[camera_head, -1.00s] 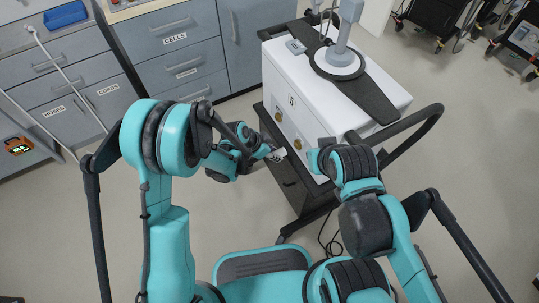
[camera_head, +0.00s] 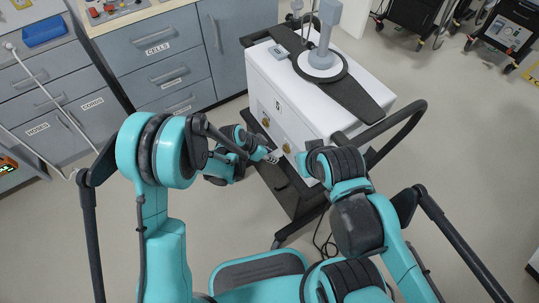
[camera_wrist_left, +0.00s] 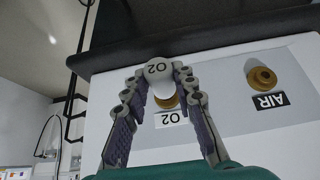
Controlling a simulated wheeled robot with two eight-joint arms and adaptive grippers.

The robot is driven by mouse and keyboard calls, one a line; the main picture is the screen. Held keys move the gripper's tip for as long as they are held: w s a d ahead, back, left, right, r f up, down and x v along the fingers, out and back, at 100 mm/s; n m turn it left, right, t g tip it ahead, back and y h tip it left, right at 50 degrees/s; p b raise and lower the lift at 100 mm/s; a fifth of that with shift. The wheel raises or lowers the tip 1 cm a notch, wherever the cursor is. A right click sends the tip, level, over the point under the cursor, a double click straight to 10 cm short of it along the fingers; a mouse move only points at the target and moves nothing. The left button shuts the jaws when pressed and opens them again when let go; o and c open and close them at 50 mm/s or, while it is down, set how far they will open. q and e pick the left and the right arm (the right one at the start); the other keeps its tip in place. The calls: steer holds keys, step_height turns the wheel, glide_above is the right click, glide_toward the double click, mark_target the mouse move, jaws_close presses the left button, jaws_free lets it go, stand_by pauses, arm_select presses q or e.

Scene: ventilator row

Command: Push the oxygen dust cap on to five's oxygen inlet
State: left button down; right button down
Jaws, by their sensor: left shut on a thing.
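The oxygen dust cap (camera_wrist_left: 157,68), a pale round cap marked O2, is held between the fingertips of my left gripper (camera_wrist_left: 159,74) in the left wrist view. In the head view my left gripper (camera_head: 272,157) is beside the white ventilator marked 5 (camera_head: 310,105), at its inlet side. The brass oxygen inlet (camera_wrist_left: 168,101) shows just below the cap in the wrist view, partly covered by it, above an O2 label. The cap appears in front of the inlet; I cannot tell whether they touch. My right gripper is hidden behind its own arm.
The brass air inlet (camera_wrist_left: 262,79) is beside the oxygen inlet. A black push handle (camera_head: 408,122) curves out from the ventilator. Grey drawer cabinets (camera_head: 160,60) stand behind at the left. Floor is open at the right.

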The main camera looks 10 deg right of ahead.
arm_select(q)
steer(key=shift+w+d, duration=0.2)
steer(key=shift+d, duration=0.4)
steer(key=shift+w+d, duration=0.2)
steer(key=shift+d, duration=0.35)
stand_by(1.1)
steer(key=c, duration=1.2)
jaws_free()
steer(key=shift+o, duration=0.2)
steer(key=s+a+r+n+t+y, duration=0.1)
steer(key=s+a+r+n, duration=0.2)
steer(key=a+r, duration=0.65)
steer(key=s+a+r+n+t+y, duration=0.1)
steer(key=s+a+r+n+t, duration=0.15)
steer(key=a+r, duration=0.7)
steer(key=s+a+r+n+y, duration=0.1)
steer(key=s+a+n+y, duration=0.1)
steer(key=s+a+n, duration=0.2)
steer(key=s+a+r+n+t+y, duration=0.1)
steer(key=s+a+r+n+y, duration=0.1)
steer(key=s+a+n, duration=0.2)
steer(key=s+a, duration=0.3)
steer(key=a, duration=0.3)
steer(key=shift+s+a+r+n, duration=0.15)
steer(key=shift+s+r+n, duration=0.15)
steer(key=shift+n, duration=0.05)
